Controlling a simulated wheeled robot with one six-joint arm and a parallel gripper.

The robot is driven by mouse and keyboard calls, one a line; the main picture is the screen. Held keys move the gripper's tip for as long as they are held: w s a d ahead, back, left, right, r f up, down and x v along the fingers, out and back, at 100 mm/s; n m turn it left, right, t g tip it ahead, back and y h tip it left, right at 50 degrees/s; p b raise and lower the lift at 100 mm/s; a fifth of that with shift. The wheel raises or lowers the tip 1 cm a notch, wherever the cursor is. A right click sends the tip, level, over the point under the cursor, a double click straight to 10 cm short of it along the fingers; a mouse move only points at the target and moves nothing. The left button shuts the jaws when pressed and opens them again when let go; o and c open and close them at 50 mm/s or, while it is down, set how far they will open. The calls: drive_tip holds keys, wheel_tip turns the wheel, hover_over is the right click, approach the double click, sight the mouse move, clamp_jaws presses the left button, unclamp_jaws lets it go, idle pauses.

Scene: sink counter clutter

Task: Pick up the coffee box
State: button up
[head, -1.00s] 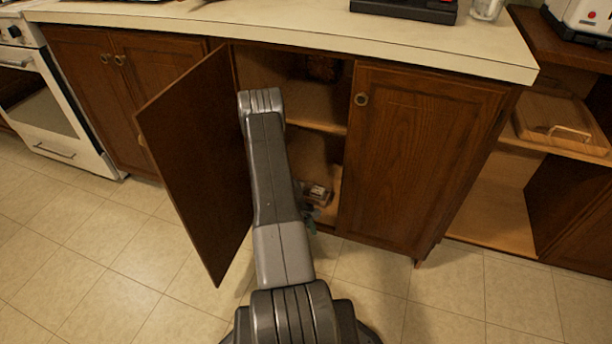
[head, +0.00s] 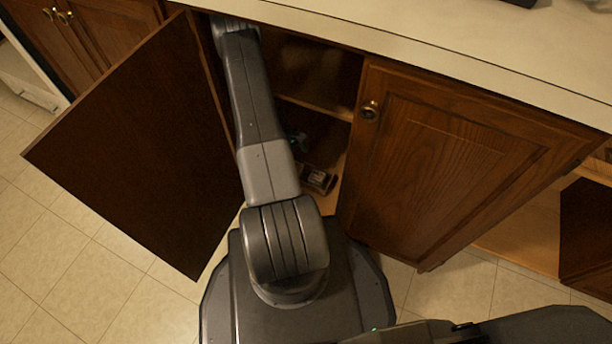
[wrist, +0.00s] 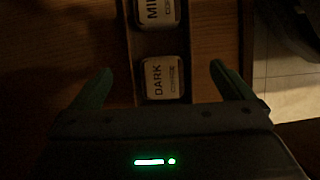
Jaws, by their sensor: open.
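In the wrist view, a small white box labelled "DARK" (wrist: 163,80) sits in a dark narrow holder on a wooden surface. A second white box (wrist: 156,12), with lettering starting "MI", sits beyond it at the top edge. The smaller print is hard to read, so I cannot tell for sure which is the coffee box. My gripper (wrist: 161,72) is open, with one finger on each side of the "DARK" box and apart from it. In the head view, the holder with a pale box (head: 318,179) shows low in the open cupboard, partly hidden by my arm.
The open cupboard door (head: 150,140) stands left of my arm. The closed door (head: 450,165) is on the right. A shelf (head: 310,106) crosses the cupboard above the boxes, and the countertop (head: 430,50) overhangs it. Floor tiles show at the right of the wrist view.

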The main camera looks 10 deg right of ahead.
sight(301, 168)
drive_tip(key=b+x, duration=0.2)
drive_tip(key=x, duration=0.5)
drive_tip(key=shift+s+d, duration=0.15)
drive_tip(key=shift+s, duration=0.05)
drive_tip(key=shift+c, duration=0.4)
drive_tip(key=c, duration=0.9)
